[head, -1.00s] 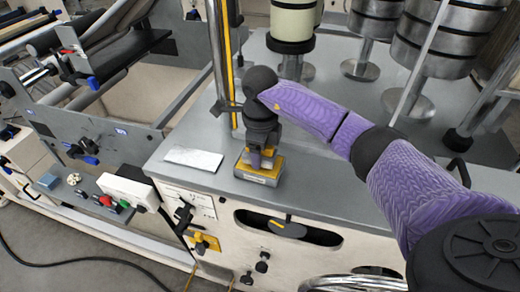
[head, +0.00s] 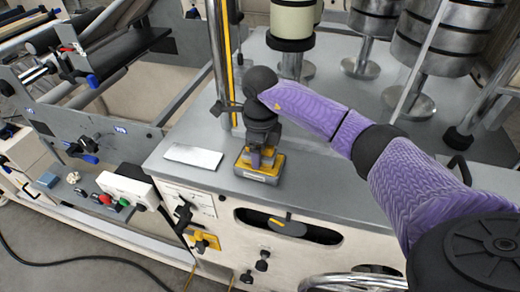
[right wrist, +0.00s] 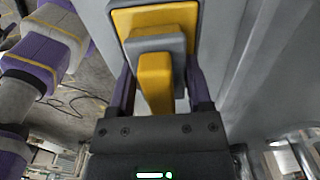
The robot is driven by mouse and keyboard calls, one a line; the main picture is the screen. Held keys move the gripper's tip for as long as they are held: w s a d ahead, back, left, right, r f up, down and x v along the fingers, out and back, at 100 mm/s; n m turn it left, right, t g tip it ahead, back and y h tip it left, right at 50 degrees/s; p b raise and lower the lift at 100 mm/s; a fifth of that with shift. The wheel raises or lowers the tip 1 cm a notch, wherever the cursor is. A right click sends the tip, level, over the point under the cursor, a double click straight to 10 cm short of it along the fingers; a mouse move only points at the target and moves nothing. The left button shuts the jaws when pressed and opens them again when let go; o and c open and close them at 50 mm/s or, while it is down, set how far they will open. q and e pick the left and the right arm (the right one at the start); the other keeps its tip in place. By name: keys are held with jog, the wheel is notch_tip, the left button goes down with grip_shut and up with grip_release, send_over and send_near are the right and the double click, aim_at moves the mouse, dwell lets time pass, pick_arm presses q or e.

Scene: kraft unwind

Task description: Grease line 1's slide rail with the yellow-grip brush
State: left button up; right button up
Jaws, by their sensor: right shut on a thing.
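My right gripper (head: 262,150) points down over the front worktop. It is shut on a yellow-and-grey thing with a yellow grip (right wrist: 155,82), which I take for the brush. In the right wrist view the grip lies between the fingers, with a grey block behind it. Beneath is a yellow, grey-edged base (head: 259,174), resting on the worktop in the head view. Bristles are hidden, and I cannot tell whether grip and base are one piece. I cannot make out with certainty which part is line 1's slide rail. My left gripper is not in view.
A pale flat plate (head: 193,156) lies on the worktop (head: 315,185), left of the yellow base. A vertical post with a yellow strip (head: 226,70) rises close behind the gripper. Metal cylinders (head: 450,35) stand behind my right arm. A roller frame (head: 100,120) is at left.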

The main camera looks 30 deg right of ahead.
dwell(0.3)
notch_tip(320, 180, up, 7)
jog(key=p, duration=0.5)
jog(key=shift+r+p, duration=0.1)
jog(key=shift+p, duration=0.3)
